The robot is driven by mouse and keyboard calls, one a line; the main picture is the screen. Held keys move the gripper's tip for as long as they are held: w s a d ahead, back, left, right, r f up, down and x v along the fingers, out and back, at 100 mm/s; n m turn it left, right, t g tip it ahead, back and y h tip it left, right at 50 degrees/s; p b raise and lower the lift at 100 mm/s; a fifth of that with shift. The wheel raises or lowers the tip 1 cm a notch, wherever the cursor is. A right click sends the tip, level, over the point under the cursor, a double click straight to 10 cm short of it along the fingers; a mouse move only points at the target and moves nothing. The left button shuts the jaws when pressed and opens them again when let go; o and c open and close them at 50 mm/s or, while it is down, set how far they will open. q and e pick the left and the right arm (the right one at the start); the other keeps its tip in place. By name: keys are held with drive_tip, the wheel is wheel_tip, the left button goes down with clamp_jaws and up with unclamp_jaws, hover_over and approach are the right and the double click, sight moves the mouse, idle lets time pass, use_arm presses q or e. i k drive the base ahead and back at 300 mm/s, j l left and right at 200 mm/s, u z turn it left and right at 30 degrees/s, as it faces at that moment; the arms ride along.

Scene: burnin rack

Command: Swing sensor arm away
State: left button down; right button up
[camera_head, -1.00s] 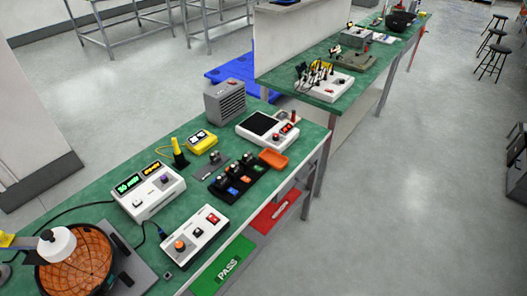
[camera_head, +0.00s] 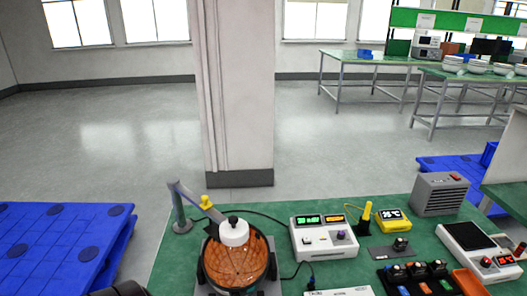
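A dark rounded part at the bottom left edge may be mine. No gripper fingers show.
Right of the holder stand a white meter box (camera_head: 322,237) with green and orange displays, a yellow cone, a yellow meter (camera_head: 393,221), a grey vented box (camera_head: 440,194) and a black socket tray. Blue pallets (camera_head: 62,248) lie left of the green table. A pillar (camera_head: 236,90) stands behind.

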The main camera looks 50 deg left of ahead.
sight(234, 232)
drive_tip(key=u, duration=1.95)
